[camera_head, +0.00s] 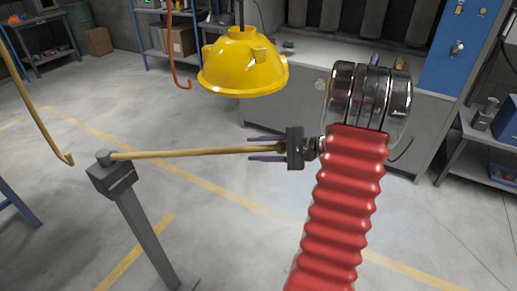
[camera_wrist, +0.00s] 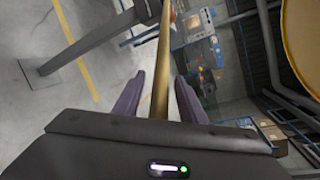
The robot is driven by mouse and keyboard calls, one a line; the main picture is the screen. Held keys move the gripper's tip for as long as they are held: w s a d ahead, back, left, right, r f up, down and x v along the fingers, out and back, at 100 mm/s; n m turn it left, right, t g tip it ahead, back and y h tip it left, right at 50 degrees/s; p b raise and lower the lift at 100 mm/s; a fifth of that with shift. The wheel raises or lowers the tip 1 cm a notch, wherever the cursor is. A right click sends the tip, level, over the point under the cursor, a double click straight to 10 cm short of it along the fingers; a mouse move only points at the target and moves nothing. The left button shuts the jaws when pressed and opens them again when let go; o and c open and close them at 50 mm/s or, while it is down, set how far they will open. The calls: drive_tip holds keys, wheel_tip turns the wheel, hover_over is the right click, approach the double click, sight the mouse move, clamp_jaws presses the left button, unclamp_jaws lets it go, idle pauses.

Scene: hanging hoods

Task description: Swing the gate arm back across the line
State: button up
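The gate arm (camera_head: 190,153) is a thin tan bar. It runs roughly level from the head of a grey post (camera_head: 143,230) on the left to my gripper (camera_head: 253,149). My gripper is open, with one dark finger on each side of the bar's free end. In the wrist view the bar (camera_wrist: 163,65) passes between my gripper's fingers (camera_wrist: 159,80), with a visible gap on both sides. The post (camera_wrist: 85,42) also shows there at upper left. A yellow line (camera_head: 190,182) on the floor passes below the bar.
A yellow hood (camera_head: 243,65) hangs above and behind my gripper. An orange hook (camera_head: 173,50) and a yellow hook (camera_head: 35,110) hang further left. A grey bench (camera_head: 285,105) and a blue cabinet (camera_head: 455,45) stand behind. The floor around the post is mostly clear.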

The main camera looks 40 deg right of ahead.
drive_tip(key=shift+c, duration=0.2)
clamp_jaws()
drive_tip(key=shift+f, duration=0.1)
drive_tip(key=shift+d, duration=0.15)
drive_tip(key=shift+f, duration=0.1)
drive_tip(key=shift+s+a, duration=0.1)
drive_tip(key=shift+a, duration=0.15)
